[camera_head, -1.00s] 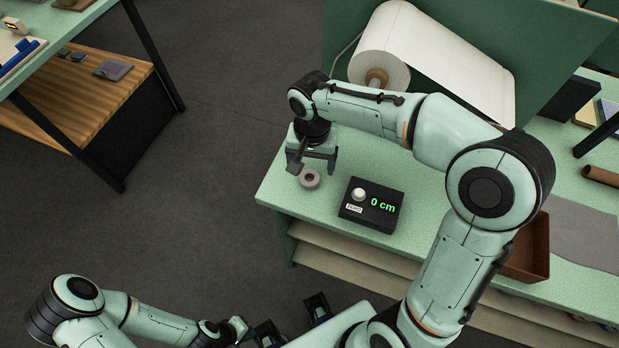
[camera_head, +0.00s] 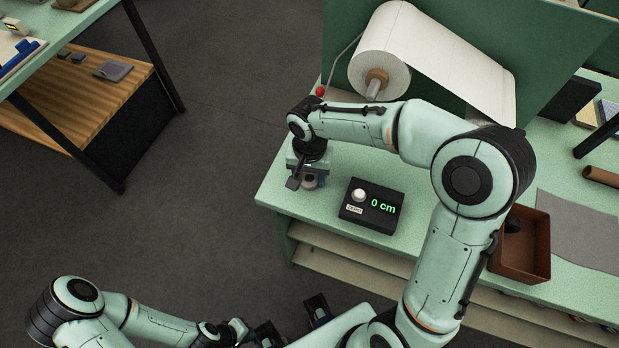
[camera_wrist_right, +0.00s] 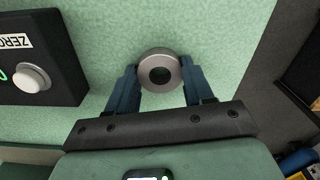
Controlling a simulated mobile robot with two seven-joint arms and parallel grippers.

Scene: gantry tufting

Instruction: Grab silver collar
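The silver collar (camera_head: 310,182) is a short grey ring lying near the left end of the green bench. In the right wrist view the collar (camera_wrist_right: 160,54) sits between the two blue fingertips of my right gripper (camera_wrist_right: 160,75). The fingers are at its opposite sides and seem to touch it; the gap matches its width. In the head view my right gripper (camera_head: 309,177) is directly over the collar and partly hides it. My left gripper (camera_head: 292,322) is low in the view, away from the bench, with its two dark fingers apart and nothing between them.
A black box with a white knob and a "0 cm" display (camera_head: 371,206) stands just right of the collar. A brown bin (camera_head: 530,268) is further right. A large white roll (camera_head: 380,60) is behind. The bench's left edge is close to the collar.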

